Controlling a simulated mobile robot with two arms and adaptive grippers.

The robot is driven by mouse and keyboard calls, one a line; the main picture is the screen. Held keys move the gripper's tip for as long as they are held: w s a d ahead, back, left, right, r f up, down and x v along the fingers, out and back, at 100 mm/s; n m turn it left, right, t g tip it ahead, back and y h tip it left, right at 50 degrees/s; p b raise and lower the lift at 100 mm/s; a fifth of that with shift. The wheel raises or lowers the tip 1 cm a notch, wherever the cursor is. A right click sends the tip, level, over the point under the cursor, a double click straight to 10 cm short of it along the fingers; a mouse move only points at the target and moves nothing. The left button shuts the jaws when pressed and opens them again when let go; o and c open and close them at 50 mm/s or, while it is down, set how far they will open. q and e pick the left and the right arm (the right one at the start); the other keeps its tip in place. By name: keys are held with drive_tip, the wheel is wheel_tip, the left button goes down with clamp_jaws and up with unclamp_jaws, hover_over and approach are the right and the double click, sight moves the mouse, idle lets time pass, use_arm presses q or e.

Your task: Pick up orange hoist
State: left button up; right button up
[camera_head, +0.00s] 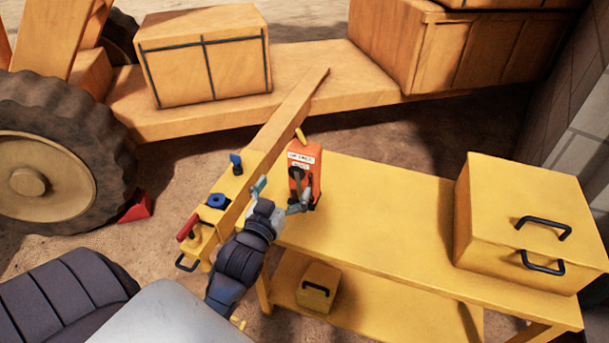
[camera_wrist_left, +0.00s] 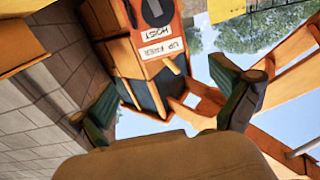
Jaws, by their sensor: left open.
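The orange hoist (camera_head: 304,165) stands upright on the yellow table (camera_head: 385,205), near its far left corner. It has white labels and a dark round part on its front. My left gripper (camera_head: 279,197) is open in front of the hoist, its fingers pointing towards it and partly covering its lower front. In the left wrist view the hoist (camera_wrist_left: 148,55) appears upside down, label visible, between the two spread green fingers of the gripper (camera_wrist_left: 166,88). I cannot tell whether a finger touches it. My right gripper is not in view.
A yellow box (camera_head: 510,220) with dark handles sits on the table's right end. A smaller yellow box (camera_head: 318,287) is on the lower shelf. A long yellow beam (camera_head: 270,135) runs along the table's left side. Wooden crates (camera_head: 205,70) stand behind. The table's middle is clear.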

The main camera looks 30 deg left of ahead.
sight(301, 154)
use_arm(q)
drive_tip(key=x, duration=0.8)
drive_tip(key=shift+a, duration=0.1)
drive_tip(key=shift+w+a+r, duration=0.15)
drive_tip(key=shift+w+r, duration=0.05)
drive_tip(key=shift+w, duration=0.35)
drive_tip(key=x, duration=0.4)
drive_tip(key=shift+w+a, duration=0.1)
drive_tip(key=shift+w, duration=0.1)
drive_tip(key=shift+c, duration=0.2)
drive_tip(key=c, duration=1.3)
drive_tip(key=shift+r, duration=0.2)
drive_tip(key=shift+c, duration=1.2)
drive_tip(key=shift+r, duration=0.15)
